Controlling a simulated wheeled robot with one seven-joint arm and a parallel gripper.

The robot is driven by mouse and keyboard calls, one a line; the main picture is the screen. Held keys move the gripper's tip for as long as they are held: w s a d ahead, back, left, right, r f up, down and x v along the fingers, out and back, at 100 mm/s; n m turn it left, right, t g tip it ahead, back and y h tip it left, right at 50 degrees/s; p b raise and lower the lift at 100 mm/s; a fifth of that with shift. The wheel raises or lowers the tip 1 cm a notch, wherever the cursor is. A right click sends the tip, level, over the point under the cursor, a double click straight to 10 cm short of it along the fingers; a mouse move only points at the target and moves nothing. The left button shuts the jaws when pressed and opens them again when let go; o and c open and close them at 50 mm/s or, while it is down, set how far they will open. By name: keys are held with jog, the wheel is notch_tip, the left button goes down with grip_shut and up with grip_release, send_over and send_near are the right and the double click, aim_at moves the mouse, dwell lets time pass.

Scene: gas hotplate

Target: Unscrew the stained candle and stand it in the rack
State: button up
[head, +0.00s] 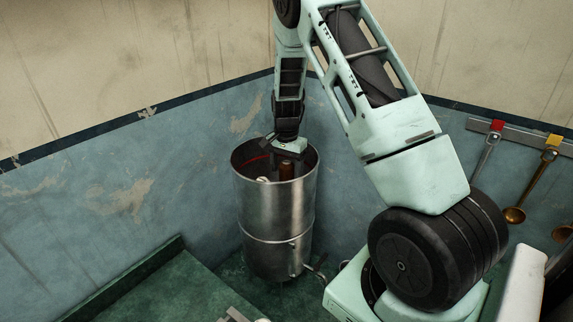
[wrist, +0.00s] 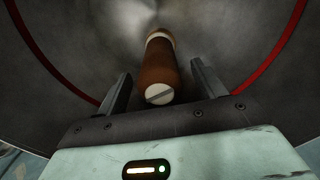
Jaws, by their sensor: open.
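The stained candle (wrist: 160,65) is a brown cylinder with a pale slotted end facing the camera and a pale collar at its far end. In the head view the brown candle (head: 287,170) stands inside a tall metal drum. My gripper (wrist: 160,75) is open, with one finger on each side of the candle's near end and a visible gap on both sides. In the head view my gripper (head: 289,147) points down into the drum's mouth. I cannot make out the rack for certain.
The metal drum (head: 275,212) has a high rim around my gripper; a red line (wrist: 48,62) runs around its inside. A pale rounded thing (head: 262,180) shows inside. A green ledge (head: 150,285) lies at left. Ladles (head: 535,185) hang from a rail at right.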

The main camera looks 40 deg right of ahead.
jog(key=m+p, duration=0.1)
jog(key=m, duration=0.2)
jog(key=shift+r, duration=0.15)
jog(key=shift+m+p, duration=0.6)
jog(key=shift+m, duration=0.5)
jog(key=shift+m+p, duration=0.65)
jog(key=shift+m, duration=0.35)
jog(key=m+p, duration=0.1)
jog(key=m, duration=0.1)
jog(key=shift+m, duration=0.7)
jog(key=c, duration=1.1)
jog(key=n, duration=0.1)
jog(key=n+b, duration=0.1)
jog(key=shift+f+n, duration=0.3)
jog(key=shift+f, duration=0.05)
jog(key=n, duration=0.1)
jog(key=n+b, duration=0.1)
jog(key=shift+r+n, duration=0.2)
jog(key=shift+n, duration=0.1)
jog(key=shift+f, duration=0.1)
